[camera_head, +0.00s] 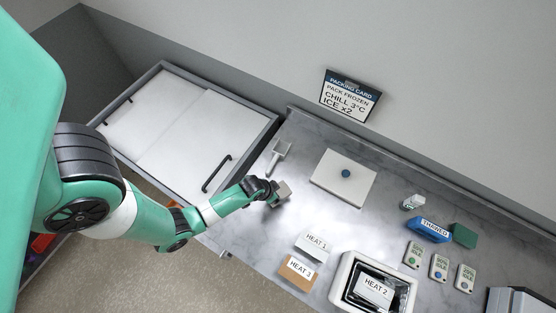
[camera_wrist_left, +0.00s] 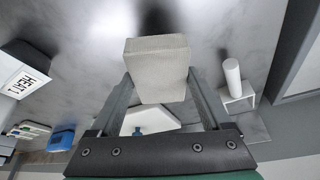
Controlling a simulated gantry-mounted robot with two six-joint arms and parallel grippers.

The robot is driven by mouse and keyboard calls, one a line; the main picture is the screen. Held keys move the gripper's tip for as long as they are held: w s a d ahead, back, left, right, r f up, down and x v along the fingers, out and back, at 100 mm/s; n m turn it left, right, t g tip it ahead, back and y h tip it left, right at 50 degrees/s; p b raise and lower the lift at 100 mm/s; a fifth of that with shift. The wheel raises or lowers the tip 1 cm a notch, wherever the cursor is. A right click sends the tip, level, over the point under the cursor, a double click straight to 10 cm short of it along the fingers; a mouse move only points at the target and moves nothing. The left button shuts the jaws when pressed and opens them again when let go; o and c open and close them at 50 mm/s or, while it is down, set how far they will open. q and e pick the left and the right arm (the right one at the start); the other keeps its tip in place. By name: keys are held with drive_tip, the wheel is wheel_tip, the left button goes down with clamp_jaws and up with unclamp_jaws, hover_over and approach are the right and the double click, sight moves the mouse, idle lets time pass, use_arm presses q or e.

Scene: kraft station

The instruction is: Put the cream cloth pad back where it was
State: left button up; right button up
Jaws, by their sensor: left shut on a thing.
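The cream cloth pad (camera_wrist_left: 157,68) is a pale block between the two fingers of my left gripper (camera_wrist_left: 160,88) in the left wrist view. My left gripper is shut on it. In the head view the pad (camera_head: 284,187) shows at the tip of my left gripper (camera_head: 272,190), over the left part of the marble counter (camera_head: 330,215). I cannot tell whether the pad touches the counter. My right gripper is in neither view.
HEAT 1 (camera_head: 312,246) and HEAT 3 (camera_head: 298,269) packs lie in front, beside a white bin (camera_head: 348,268) holding HEAT 2. A sliding-top chest (camera_head: 170,125) stands left.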

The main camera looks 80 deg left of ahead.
use_arm(q)
drive_tip(key=shift+w+a+f, duration=0.15)
drive_tip(key=shift+w+f, duration=0.05)
drive_tip(key=shift+f, duration=0.15)
drive_tip(key=shift+w+a+f+b, duration=0.15)
drive_tip(key=shift+f+b, duration=0.75)
drive_tip(key=shift+f, duration=0.7)
drive_tip(key=shift+f, duration=0.25)
drive_tip(key=o, duration=1.1)
drive_tip(key=shift+r, duration=0.1)
drive_tip(key=shift+o, duration=0.2)
drive_tip(key=p+v, duration=0.8)
drive_tip(key=v, duration=0.4)
drive_tip(key=shift+w, duration=0.15)
drive_tip(key=shift+r+p, duration=0.15)
drive_tip(key=shift+p, duration=0.15)
